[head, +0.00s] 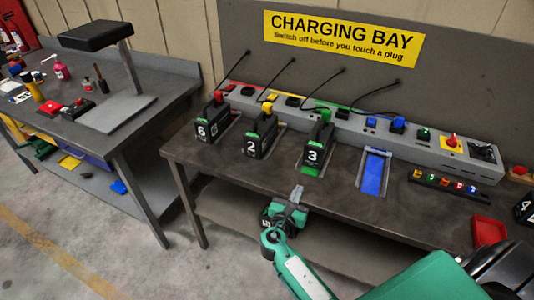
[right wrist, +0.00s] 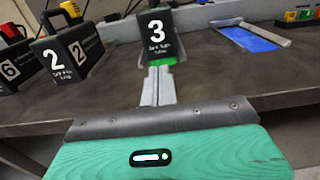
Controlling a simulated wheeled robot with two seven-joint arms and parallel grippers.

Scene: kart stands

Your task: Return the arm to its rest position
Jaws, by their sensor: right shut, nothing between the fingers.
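My right gripper (head: 295,195) is shut and empty at the front edge of the charging table, in front of the battery marked 3. In the right wrist view its closed fingers (right wrist: 159,84) point at the foot of that battery. My green right arm (head: 300,275) comes in from the lower right of the head view. The battery marked 3 (head: 318,146) stands upright in a green bay, and it also shows in the right wrist view (right wrist: 157,38). The fingers look apart from it, though the exact gap is hard to tell. My left gripper is not in view.
The charging table (head: 240,180) also bears batteries marked 2 (head: 259,138) and 6 (head: 210,122). A blue bay (head: 374,172) is empty. A red tray (head: 489,231) lies at the right front. A second workbench (head: 95,125) stands at left. Open floor (head: 110,250) lies in front.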

